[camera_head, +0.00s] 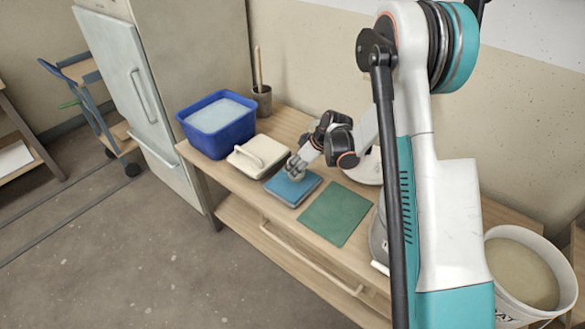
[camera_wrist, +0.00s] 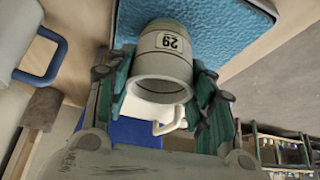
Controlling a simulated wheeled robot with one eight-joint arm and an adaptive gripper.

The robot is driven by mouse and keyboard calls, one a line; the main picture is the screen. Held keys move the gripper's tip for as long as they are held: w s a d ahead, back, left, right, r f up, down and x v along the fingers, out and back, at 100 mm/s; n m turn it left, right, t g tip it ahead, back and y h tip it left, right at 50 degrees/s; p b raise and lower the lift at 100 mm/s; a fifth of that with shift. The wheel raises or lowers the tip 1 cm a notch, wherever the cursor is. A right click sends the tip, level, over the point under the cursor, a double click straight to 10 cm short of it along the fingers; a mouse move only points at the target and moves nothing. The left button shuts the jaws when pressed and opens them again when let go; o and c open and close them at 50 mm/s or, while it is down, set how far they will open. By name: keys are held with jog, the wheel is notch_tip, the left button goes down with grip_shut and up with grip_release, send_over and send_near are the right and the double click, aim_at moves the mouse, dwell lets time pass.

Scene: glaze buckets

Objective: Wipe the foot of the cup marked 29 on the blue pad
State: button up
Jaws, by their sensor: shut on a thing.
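My gripper (camera_wrist: 163,88) is shut on the cup's sides, one finger on each side. In the head view my gripper (camera_head: 297,166) is low over the far part of the blue pad (camera_head: 293,192), and the cup is hard to make out there. The foot is hidden, so I cannot tell whether it touches the pad.
A green mat (camera_head: 335,214) lies right of the pad, and a cream lidded box (camera_head: 252,160) stands left of it. Behind that are a blue tub (camera_head: 222,139) and a dark pot (camera_head: 262,101) with a stick. A white bucket (camera_head: 563,264) stands at right.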

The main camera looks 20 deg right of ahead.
jog(key=shift+w+d, duration=0.5)
jog(key=shift+d, duration=0.15)
jog(key=shift+s+a, duration=0.7)
jog(key=shift+a, duration=0.25)
jog(key=shift+s+a, duration=0.7)
jog(key=shift+a, duration=0.25)
jog(key=shift+s+a, duration=0.7)
jog(key=shift+a, duration=0.25)
notch_tip(320, 180, up, 7)
jog(key=p, duration=0.4)
